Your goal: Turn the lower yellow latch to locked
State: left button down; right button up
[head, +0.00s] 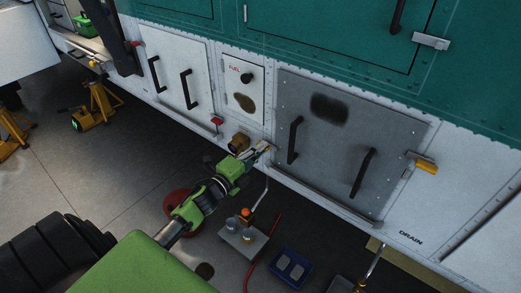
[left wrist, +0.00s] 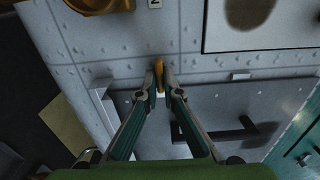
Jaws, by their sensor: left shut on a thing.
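The lower yellow latch (left wrist: 158,67) sits at the edge of the grey access panel (head: 340,110), on the side near the brass fitting. My left gripper (head: 264,147) reaches up to it from below left. In the left wrist view the two fingertips (left wrist: 160,82) are closed around the latch, one on each side. Only a small part of the latch shows between them, so its exact angle is hard to tell. Another yellow latch (head: 426,166) sits on the panel's right edge, free of any gripper. My right gripper is not in view.
The brass fitting (head: 238,143) sticks out close to my gripper. The panel has two black handles (head: 294,140). The fuel plate (head: 242,88) is above. A box with small jars (head: 243,238) and a blue tray (head: 291,267) lie on the floor below.

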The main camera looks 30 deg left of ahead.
pick_arm(q)
jog(key=c, duration=2.2)
grip_release()
jog(key=shift+s, duration=0.1)
jog(key=s, duration=0.8)
jog(key=s+a, duration=0.1)
jog(key=s, duration=0.2)
jog(key=shift+s, duration=0.4)
